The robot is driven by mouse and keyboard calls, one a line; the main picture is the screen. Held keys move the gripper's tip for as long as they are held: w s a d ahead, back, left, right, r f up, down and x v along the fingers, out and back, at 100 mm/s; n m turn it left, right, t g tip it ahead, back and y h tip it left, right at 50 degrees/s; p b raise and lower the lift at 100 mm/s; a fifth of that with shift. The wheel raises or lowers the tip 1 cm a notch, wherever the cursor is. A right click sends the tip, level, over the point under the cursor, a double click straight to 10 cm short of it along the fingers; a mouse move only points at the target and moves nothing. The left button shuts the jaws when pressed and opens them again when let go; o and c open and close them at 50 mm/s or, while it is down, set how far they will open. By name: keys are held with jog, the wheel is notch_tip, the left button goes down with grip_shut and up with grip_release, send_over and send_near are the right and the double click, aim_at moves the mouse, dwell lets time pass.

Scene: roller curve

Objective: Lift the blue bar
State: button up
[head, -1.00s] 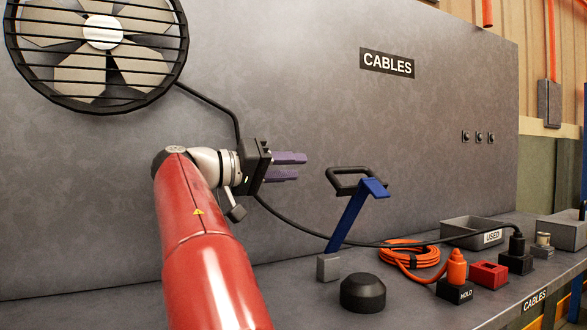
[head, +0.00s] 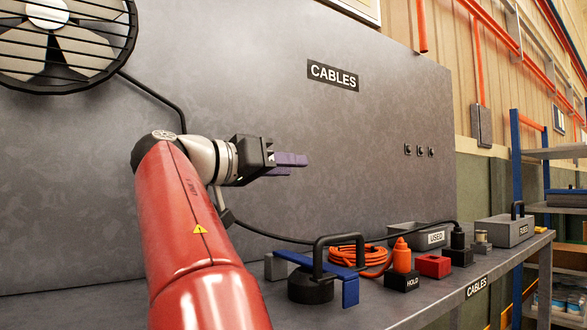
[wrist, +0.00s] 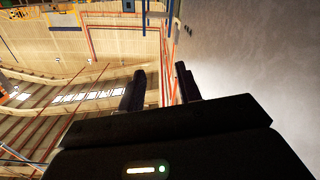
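The blue bar (head: 350,290) is low over the bench at the lower middle of the head view. It runs from a small grey block (head: 275,266) across a black round base (head: 311,287), and its near end turns downward. A black loop handle (head: 341,239) stands on it. I cannot tell whether the bar touches the base. My gripper (head: 297,164), with purple fingers, is in the air well above the bar and points right. In the wrist view its two fingers (wrist: 160,76) are apart with nothing between them. The bar does not show in the wrist view.
A coiled orange cable (head: 345,256), an orange plug on a HOLD block (head: 403,281), a red block (head: 433,266) and a USED tray (head: 404,231) stand right of the bar. A black cable runs behind. The grey panel (head: 300,120) backs the bench.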

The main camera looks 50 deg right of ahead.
jog(key=shift+x, duration=0.95)
jog(key=shift+c, duration=0.4)
grip_shut()
dwell(0.3)
jog(key=shift+o, duration=0.4)
grip_release()
jog(key=shift+a, duration=0.1)
